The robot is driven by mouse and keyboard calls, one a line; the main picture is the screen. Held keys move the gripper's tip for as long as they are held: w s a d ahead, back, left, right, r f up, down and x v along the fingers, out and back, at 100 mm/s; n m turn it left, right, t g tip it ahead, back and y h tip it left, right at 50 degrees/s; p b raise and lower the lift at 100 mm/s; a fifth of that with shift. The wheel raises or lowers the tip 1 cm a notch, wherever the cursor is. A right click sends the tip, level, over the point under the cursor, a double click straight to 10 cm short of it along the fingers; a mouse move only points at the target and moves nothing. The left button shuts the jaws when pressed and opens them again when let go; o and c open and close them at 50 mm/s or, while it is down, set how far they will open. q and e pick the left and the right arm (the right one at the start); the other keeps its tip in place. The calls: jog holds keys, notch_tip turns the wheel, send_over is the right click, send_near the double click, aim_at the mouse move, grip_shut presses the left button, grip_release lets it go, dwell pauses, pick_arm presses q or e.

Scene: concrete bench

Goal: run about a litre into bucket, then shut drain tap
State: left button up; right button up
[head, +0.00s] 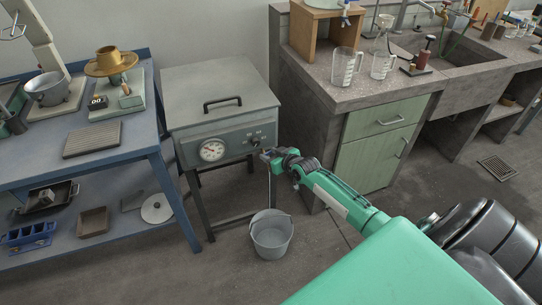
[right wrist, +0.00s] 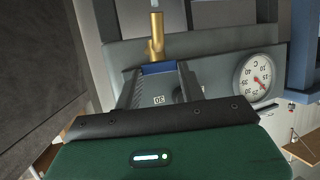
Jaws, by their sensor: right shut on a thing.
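A grey metal tank (head: 222,110) on legs has a round dial and a drain tap low on its front right. In the right wrist view the tap shows as a brass body (right wrist: 157,35) with a blue handle (right wrist: 158,68). My right gripper (head: 268,155) is at the tap, its fingers (right wrist: 160,82) shut on the blue handle. A thin pale stream (head: 270,186) falls from the tap towards the grey bucket (head: 272,238) on the floor below. The water level inside the bucket cannot be made out. My left gripper is not in view.
A blue bench (head: 110,150) with instruments stands left of the tank. A concrete counter (head: 375,92) with glass jugs (head: 344,66), a green drawer unit and a sink (head: 450,48) stands at right. Bare floor surrounds the bucket, and a floor grate (head: 497,168) lies far right.

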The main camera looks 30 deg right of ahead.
jog(key=o, duration=0.9)
jog(key=shift+w+r, duration=0.15)
jog(key=shift+r, duration=0.1)
jog(key=shift+o, duration=0.4)
jog(key=shift+f, duration=0.15)
jog(key=shift+s+r, duration=0.2)
jog(key=shift+s, duration=0.5)
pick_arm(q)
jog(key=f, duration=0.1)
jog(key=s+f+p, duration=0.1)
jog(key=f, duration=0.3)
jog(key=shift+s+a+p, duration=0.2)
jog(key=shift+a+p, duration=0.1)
pick_arm(e)
jog(key=a+v, duration=0.1)
jog(key=v, duration=1.1)
jog(key=shift+s+d, duration=0.25)
jog(key=shift+d, duration=0.3)
jog(key=shift+r, duration=0.1)
